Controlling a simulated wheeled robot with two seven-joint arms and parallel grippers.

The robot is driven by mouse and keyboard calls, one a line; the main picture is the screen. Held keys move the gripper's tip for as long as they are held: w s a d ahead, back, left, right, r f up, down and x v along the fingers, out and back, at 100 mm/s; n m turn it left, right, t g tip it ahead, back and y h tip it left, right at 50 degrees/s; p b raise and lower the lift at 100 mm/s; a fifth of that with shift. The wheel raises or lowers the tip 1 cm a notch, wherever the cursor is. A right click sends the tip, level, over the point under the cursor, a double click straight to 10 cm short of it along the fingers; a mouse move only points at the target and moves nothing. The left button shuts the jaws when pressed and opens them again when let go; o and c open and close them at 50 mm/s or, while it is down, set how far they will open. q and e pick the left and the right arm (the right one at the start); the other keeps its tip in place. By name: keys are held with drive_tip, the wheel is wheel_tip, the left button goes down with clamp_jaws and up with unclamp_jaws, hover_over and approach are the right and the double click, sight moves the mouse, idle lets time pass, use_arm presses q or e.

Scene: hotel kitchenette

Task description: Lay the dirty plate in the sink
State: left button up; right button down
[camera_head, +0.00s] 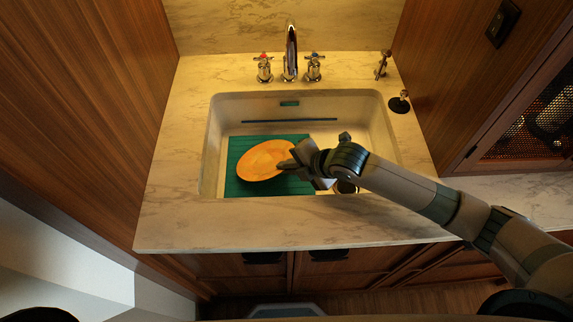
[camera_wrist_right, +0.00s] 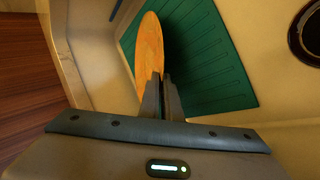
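The orange plate (camera_head: 263,160) is over the sink (camera_head: 213,150), above a green mat (camera_head: 240,187). My right gripper (camera_head: 288,165) reaches in from the right and is shut on the plate's right edge. In the right wrist view the plate (camera_wrist_right: 149,50) shows nearly edge-on, its rim between the two fingers (camera_wrist_right: 161,90). A dark shadow lies on the green mat (camera_wrist_right: 205,70) beside it. I cannot tell whether the plate touches the mat. My left gripper is not in view.
A faucet (camera_head: 290,50) with two handles stands behind the sink. The drain (camera_head: 345,187) is at the basin's right, partly behind my gripper. Wooden walls (camera_head: 80,90) flank the counter, and its left part (camera_head: 170,170) is clear.

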drive_tip(key=c, duration=1.9)
unclamp_jaws()
drive_tip(key=shift+d+r, duration=0.1)
drive_tip(key=b+v, duration=0.3)
drive_tip(key=v, duration=1.4)
drive_tip(key=shift+s, duration=0.2)
